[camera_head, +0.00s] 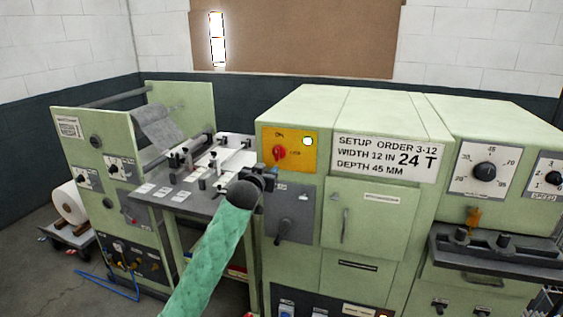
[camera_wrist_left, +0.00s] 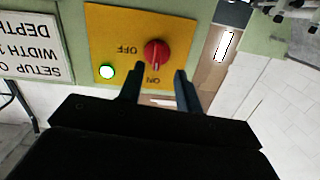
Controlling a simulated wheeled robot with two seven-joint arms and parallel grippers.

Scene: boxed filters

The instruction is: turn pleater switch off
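The pleater switch is a red rotary knob (camera_head: 279,152) on a yellow panel (camera_head: 268,137) on the green machine's front. In the left wrist view the knob (camera_wrist_left: 156,52) appears upside down, with OFF beside it and ON on the side toward my fingers. A lit green-white lamp (camera_wrist_left: 107,72) is on the same panel. My left gripper (camera_head: 268,172) is just below the panel in the head view. Its two fingers (camera_wrist_left: 160,84) are apart, with nothing between them, short of the knob. My right gripper is not in view.
A setup order sign (camera_head: 386,158) is right of the panel. A grey plate with a dark handle (camera_head: 285,228) is below it. A dark shelf (camera_head: 500,250) sticks out at right. A work table (camera_head: 178,200) with small fixtures stands at left.

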